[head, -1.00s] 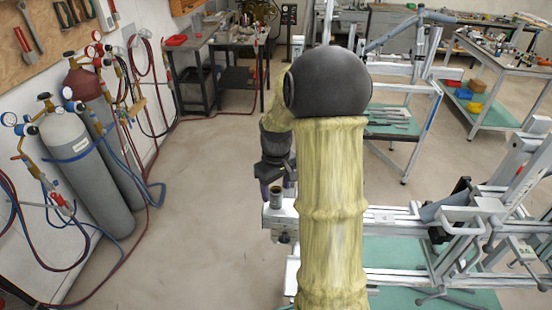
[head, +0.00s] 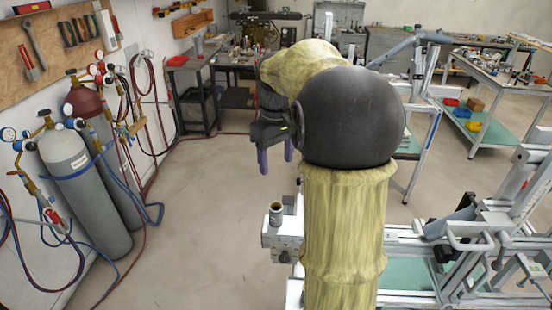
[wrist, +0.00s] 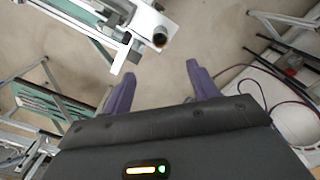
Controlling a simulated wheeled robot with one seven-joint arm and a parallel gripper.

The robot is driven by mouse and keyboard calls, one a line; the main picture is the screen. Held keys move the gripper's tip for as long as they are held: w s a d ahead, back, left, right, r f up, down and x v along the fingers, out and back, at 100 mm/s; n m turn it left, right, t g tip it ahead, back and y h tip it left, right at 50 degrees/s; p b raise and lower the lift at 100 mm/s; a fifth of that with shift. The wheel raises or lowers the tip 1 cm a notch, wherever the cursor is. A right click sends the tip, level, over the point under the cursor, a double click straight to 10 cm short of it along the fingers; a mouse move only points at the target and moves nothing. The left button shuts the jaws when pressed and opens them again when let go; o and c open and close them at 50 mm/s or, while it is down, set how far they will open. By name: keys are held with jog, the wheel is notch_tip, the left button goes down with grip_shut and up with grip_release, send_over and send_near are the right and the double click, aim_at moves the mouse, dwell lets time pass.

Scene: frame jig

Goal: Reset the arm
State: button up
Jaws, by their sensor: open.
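My gripper (head: 276,160) hangs from my raised, bent arm in the head view, with its purple fingers pointing down above the floor. In the wrist view my gripper (wrist: 160,84) shows two purple fingers spread apart with nothing between them. A grey cup (head: 276,214) with a dark inside stands on the end of the frame jig (head: 284,240), below my gripper. The cup also shows in the wrist view (wrist: 163,32), beyond the fingertips and apart from them. My arm hides part of the jig.
Two gas cylinders (head: 78,175) with hoses stand along the left wall. The jig's clamps and beams (head: 470,230) fill the right side. A tool cart (head: 490,75) stands at the back right. The floor (head: 205,220) between cylinders and jig is clear.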

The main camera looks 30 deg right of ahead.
jog(key=shift+f, duration=0.1)
dwell(0.7)
jog(key=s+a+f+m+t, duration=0.2)
jog(key=s+a+f, duration=1)
jog(key=f, duration=0.4)
jog(key=shift+s+a+t, duration=0.15)
jog(key=shift+a+t, duration=0.15)
jog(key=shift+a, duration=0.5)
